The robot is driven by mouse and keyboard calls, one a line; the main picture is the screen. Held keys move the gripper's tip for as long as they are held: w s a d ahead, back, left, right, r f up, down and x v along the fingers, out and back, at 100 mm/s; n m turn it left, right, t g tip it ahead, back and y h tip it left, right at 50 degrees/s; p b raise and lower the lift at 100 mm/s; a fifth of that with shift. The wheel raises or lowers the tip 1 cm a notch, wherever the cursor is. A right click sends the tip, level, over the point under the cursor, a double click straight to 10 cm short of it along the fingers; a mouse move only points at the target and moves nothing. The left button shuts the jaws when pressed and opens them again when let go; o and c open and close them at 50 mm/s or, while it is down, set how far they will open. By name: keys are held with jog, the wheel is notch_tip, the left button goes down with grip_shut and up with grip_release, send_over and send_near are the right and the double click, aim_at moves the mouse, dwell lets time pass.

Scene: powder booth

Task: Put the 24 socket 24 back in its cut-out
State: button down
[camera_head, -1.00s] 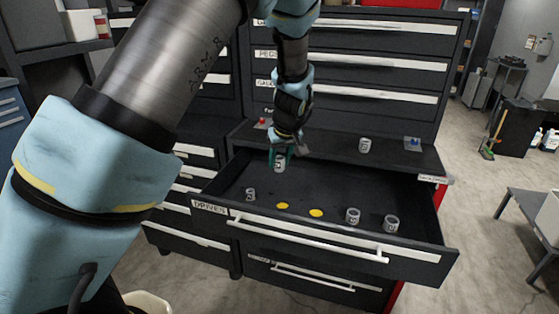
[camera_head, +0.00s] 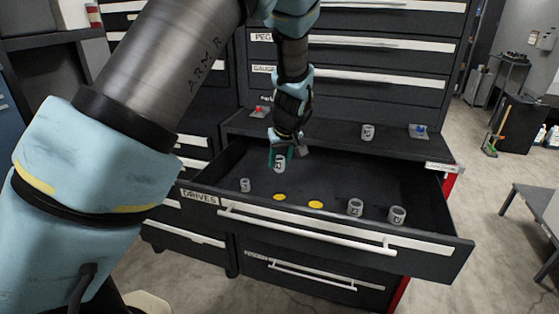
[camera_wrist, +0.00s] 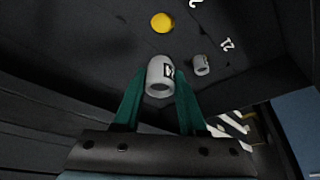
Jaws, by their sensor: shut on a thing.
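The held socket also shows between the green fingers in the wrist view (camera_wrist: 160,76). It hangs above the back left part of the open drawer marked DRIVES (camera_head: 300,222). Two yellow round cut-outs show in the drawer floor: a left one (camera_head: 279,197) and a right one (camera_head: 316,204). One yellow cut-out (camera_wrist: 162,22) shows ahead of the held socket in the wrist view.
A small socket (camera_head: 245,185) stands left of the cut-outs, and two larger sockets (camera_head: 355,207) (camera_head: 397,215) stand to their right. Another socket (camera_head: 368,132) stands on the ledge behind, between a red-topped item (camera_head: 258,111) and a blue-topped item (camera_head: 418,130).

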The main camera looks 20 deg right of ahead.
jog(key=shift+f+b, duration=2.5)
jog(key=shift+f, duration=1.3)
jog(key=shift+s+f, duration=0.1)
jog(key=shift+f, duration=0.2)
jog(key=shift+f+b, duration=0.4)
jog(key=shift+b, duration=0.05)
jog(key=shift+f, duration=0.3)
jog(key=shift+f+b, duration=0.15)
jog(key=shift+b, duration=0.15)
jog(key=shift+f, duration=0.15)
